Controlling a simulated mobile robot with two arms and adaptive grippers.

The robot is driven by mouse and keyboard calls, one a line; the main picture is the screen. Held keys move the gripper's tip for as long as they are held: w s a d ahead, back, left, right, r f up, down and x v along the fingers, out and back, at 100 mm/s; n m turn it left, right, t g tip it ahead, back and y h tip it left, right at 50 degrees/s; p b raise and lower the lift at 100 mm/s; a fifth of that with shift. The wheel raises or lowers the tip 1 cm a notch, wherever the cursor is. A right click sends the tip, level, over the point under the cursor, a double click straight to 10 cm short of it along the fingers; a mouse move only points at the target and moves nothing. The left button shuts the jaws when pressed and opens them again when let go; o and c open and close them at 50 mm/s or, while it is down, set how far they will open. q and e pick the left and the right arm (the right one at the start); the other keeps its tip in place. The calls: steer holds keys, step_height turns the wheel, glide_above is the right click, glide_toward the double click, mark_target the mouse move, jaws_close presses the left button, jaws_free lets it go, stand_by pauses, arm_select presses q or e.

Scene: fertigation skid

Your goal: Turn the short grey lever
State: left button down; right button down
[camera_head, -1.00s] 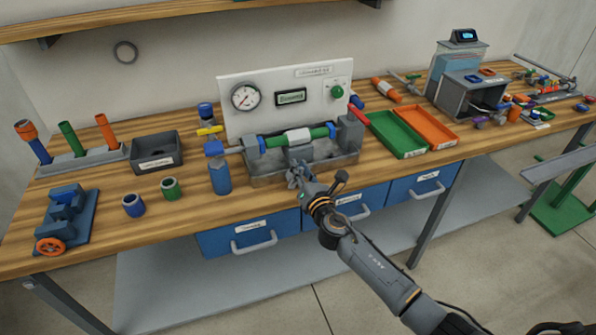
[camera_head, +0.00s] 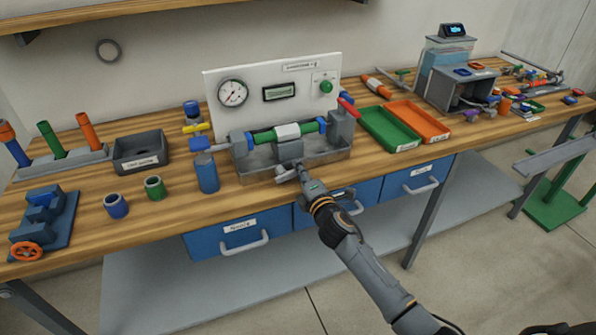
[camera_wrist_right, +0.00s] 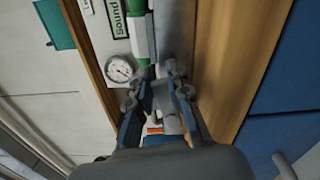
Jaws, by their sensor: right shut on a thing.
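The test rig has a white panel (camera_head: 305,75) with a round gauge, a small display and a green knob. Below it a green pipe with a white middle (camera_head: 287,131) lies across a grey trough (camera_head: 255,174). My right gripper (camera_head: 287,173) is at the trough's front, and its fingers hide most of what they hold. In the wrist view a small grey piece (camera_wrist_right: 170,108), which looks like the short grey lever, lies between the fingers of my right gripper (camera_wrist_right: 157,82). The lever's angle cannot be told. My left gripper is not in view.
A blue cylinder (camera_head: 207,174) stands just left of the trough. A red handle (camera_head: 348,107) sticks out at the rig's right, near a green tray (camera_head: 391,130) and an orange tray (camera_head: 418,121). Blue drawers (camera_head: 236,233) with grey handles lie under the bench edge.

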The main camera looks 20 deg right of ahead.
steer(key=shift+d+f+m+b, duration=0.1)
steer(key=shift+f+m+b, duration=0.35)
steer(key=shift+m, duration=0.75)
steer(key=shift+f, duration=0.15)
steer(key=c, duration=1.2)
jaws_free()
steer(key=shift+s+f, duration=0.1)
steer(key=shift+f, duration=0.1)
steer(key=shift+s+f, duration=0.1)
steer(key=shift+s, duration=0.45)
steer(key=shift+s+d+r, duration=0.1)
steer(key=shift+s+r, duration=0.05)
steer(key=shift+s, duration=1)
steer(key=shift+s+r, duration=0.2)
steer(key=shift+s, duration=0.9)
steer(key=shift+s+d+r, duration=0.1)
steer(key=shift+s+r, duration=0.05)
steer(key=shift+s, duration=1)
